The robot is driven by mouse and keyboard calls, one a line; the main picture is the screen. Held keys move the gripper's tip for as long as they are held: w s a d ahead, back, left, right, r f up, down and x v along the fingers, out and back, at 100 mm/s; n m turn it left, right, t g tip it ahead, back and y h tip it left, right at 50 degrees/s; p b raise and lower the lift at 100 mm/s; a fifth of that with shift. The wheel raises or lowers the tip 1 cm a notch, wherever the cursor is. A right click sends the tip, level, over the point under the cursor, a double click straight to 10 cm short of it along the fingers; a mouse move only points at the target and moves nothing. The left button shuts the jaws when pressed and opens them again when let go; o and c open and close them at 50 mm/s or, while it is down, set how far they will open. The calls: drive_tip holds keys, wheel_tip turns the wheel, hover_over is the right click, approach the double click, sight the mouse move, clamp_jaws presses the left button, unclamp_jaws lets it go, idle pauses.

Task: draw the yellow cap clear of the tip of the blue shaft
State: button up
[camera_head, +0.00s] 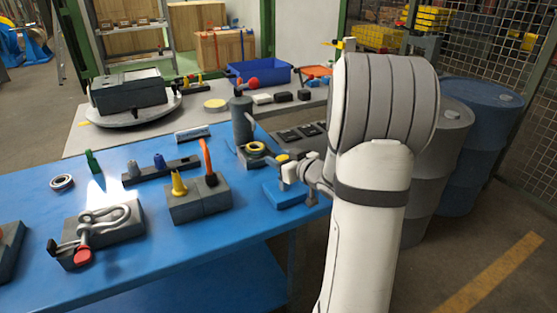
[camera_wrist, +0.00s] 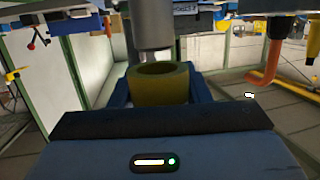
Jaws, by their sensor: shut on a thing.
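In the wrist view the yellow cap (camera_wrist: 160,90) is a thick-walled, olive-yellow cup with its round mouth toward the top of the picture. My gripper (camera_wrist: 160,98) is shut on it, with a dark blue finger on either side. The shaft (camera_wrist: 151,28) is a thick cylinder that looks grey here. It comes down from the top of the picture, and its paler end meets the far rim of the cap. The dark inside of the mouth shows in front of that end. I cannot tell whether the tip is still inside. In the head view I cannot make out the cap for certain.
The wrist view looks upside down, with an orange hook (camera_wrist: 268,65) at the right. In the head view, a grey block (camera_head: 198,204) holding a yellow cone (camera_head: 178,183) and a shackle (camera_head: 105,220) stand on the blue table (camera_head: 165,253).

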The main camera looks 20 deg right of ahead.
sight(281, 156)
drive_tip(key=shift+r+p, duration=1.75)
drive_tip(key=shift+r, duration=0.5)
